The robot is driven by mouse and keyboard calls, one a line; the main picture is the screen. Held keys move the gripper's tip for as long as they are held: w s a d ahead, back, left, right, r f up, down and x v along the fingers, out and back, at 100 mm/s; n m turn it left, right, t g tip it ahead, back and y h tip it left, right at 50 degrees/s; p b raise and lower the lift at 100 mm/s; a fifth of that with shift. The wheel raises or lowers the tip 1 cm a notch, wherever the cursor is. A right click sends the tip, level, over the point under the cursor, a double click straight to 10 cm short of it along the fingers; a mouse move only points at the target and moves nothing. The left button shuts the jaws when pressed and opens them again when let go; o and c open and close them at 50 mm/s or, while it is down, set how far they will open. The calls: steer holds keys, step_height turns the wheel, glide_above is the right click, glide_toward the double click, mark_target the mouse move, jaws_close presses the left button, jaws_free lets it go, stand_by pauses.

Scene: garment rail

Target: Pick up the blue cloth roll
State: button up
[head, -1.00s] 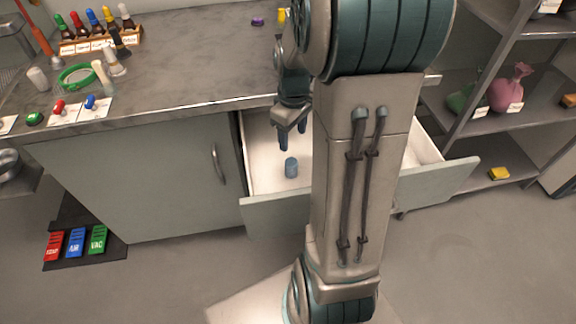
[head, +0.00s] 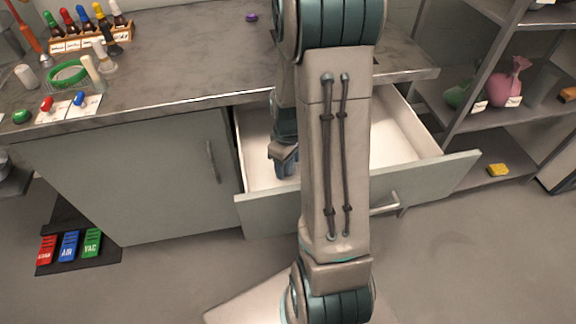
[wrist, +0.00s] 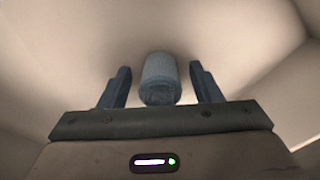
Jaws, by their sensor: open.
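The blue cloth roll (wrist: 160,80) stands in the open drawer, and in the wrist view it sits between the two fingers of my gripper (wrist: 160,86). There is a small gap on each side, so the fingers are open and not gripping it. In the head view my gripper (head: 286,168) is low inside the drawer (head: 395,135), near its left side. The roll is hidden or merges with the fingers there.
The drawer's front panel (head: 440,180) and side walls surround my gripper. The counter (head: 170,55) overhangs behind it. A shelf unit (head: 535,120) stands to the right. The drawer's right half is clear.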

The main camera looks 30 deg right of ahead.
steer(key=c, duration=1)
steer(key=shift+c, duration=0.2)
